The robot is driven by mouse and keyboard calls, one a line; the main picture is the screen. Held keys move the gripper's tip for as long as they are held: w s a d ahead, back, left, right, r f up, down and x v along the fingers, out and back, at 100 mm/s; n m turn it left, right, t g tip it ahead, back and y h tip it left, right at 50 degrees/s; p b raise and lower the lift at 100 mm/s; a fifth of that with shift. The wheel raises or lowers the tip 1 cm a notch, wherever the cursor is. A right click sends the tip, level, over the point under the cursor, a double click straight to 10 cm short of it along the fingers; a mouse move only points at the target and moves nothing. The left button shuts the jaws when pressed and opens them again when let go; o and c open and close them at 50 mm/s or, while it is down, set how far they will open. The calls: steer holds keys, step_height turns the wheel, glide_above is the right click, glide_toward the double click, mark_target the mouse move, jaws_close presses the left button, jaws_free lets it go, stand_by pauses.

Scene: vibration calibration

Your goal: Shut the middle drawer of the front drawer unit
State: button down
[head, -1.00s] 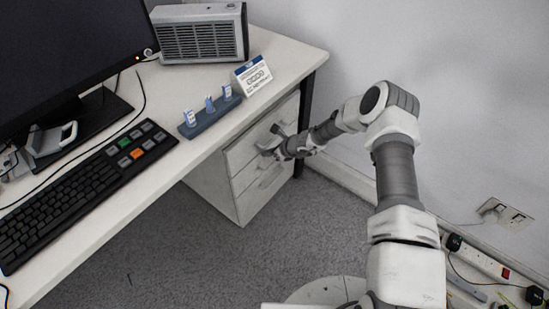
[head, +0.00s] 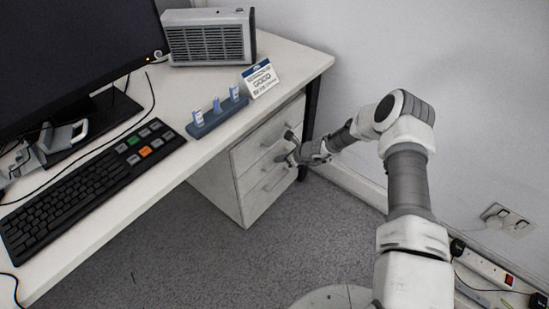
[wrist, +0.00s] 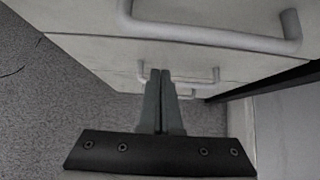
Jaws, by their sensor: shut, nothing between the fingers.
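The front drawer unit (head: 243,205) stands under the right end of the desk, with three pale drawer fronts. In the wrist view the top handle (wrist: 210,37) is large and close, and the middle drawer's handle (wrist: 205,78) is beyond it. My gripper (wrist: 160,73) is shut and empty, its fingertips at the middle handle's left half; contact cannot be told. In the head view my gripper (head: 284,159) is at the middle drawer's front and partly hides it. The fronts look nearly flush; a small opening of the middle drawer cannot be ruled out.
The desk (head: 160,185) overhangs the unit and carries a keyboard (head: 75,205), a blue stand (head: 217,117), a card (head: 261,79) and a grey heater-like box (head: 209,38). A dark desk leg (head: 311,105) is close right of the unit. The carpet before it is clear.

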steer(key=p+v, duration=0.3)
steer(key=v, duration=0.7)
steer(key=shift+s+d, duration=0.2)
steer(key=shift+d, duration=0.15)
steer(key=s+r+n, duration=0.3)
steer(key=r+n, duration=0.2)
steer(key=r, duration=0.5)
steer(key=s+r+n+g+h, duration=0.1)
steer(key=s+r+n, duration=0.3)
steer(key=r, duration=0.5)
steer(key=s+r+n, duration=0.2)
steer(key=r+n, duration=0.4)
steer(key=r, duration=0.4)
steer(key=s+d+r+n+h, duration=0.2)
steer(key=s+d+r+n, duration=0.15)
steer(key=s, duration=0.55)
steer(key=s+d+r+n+t+h, duration=0.1)
steer(key=s+d+r+n+h, duration=0.15)
steer(key=s+r, duration=0.4)
steer(key=s+d+r+n+h, duration=0.2)
steer(key=s+d+r+n, duration=0.15)
steer(key=s, duration=0.65)
step_height(320, 180, up, 20)
steer(key=d+p, duration=0.1)
steer(key=p, duration=1.9)
steer(key=shift+n+p, duration=0.35)
